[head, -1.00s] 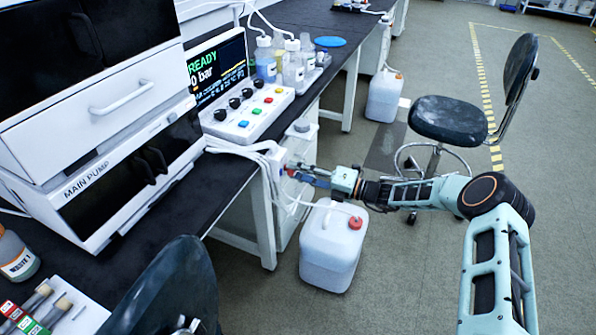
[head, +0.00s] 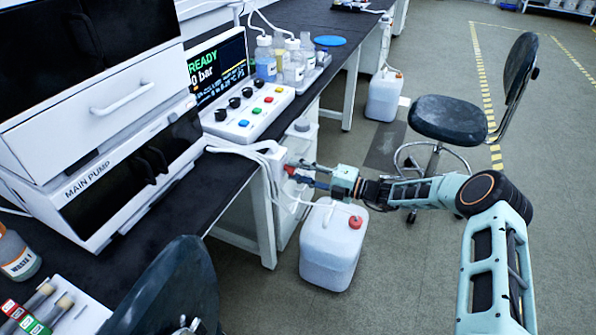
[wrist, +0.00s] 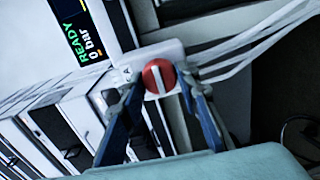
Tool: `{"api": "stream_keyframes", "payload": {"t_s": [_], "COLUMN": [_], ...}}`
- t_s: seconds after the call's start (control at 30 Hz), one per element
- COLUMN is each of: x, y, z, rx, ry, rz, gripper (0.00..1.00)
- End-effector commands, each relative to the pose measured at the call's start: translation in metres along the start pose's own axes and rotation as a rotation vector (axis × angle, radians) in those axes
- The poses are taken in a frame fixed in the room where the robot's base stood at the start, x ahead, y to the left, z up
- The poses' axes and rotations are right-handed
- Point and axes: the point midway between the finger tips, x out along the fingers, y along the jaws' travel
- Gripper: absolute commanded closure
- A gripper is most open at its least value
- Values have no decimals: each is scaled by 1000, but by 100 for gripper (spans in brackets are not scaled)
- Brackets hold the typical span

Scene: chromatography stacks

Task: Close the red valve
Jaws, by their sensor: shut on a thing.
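The red valve (wrist: 158,77) is a round red knob with a pale bar across it, on a white box. In the wrist view it sits between the two blue fingers of my gripper (wrist: 170,92), and the bar stands nearly upright, slightly tilted. In the head view my gripper (head: 303,176) reaches from the right to the white valve box (head: 274,165) at the bench edge. The fingers are shut on the red knob, which shows only as a small red patch (head: 289,169) there. The exact finger contact is hard to see.
A white canister with a red cap (head: 330,258) stands on the floor below my gripper. White tubes run from the valve box. A button panel (head: 245,112) and bottles stand on the black bench. A stool (head: 447,120) is behind my arm. A dark chair back is in front.

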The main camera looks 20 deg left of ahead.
Motion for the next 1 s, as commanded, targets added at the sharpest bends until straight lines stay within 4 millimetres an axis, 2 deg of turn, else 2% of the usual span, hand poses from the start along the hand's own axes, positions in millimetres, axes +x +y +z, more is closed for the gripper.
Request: {"api": "stream_keyframes", "payload": {"t_s": [0.07,0.1,0.27,0.53,0.67,1.0], "x": [0,0,0,-1,-11,-80], "y": [0,0,0,0,0,0], "z": [0,0,0,0,0,1], "rx": [2,2,1,0,-1,0], "ry": [0,0,0,0,-1,-4], "rz": [0,0,0,0,-1,-1], "gripper": [94,69,53,53,53,53]}}
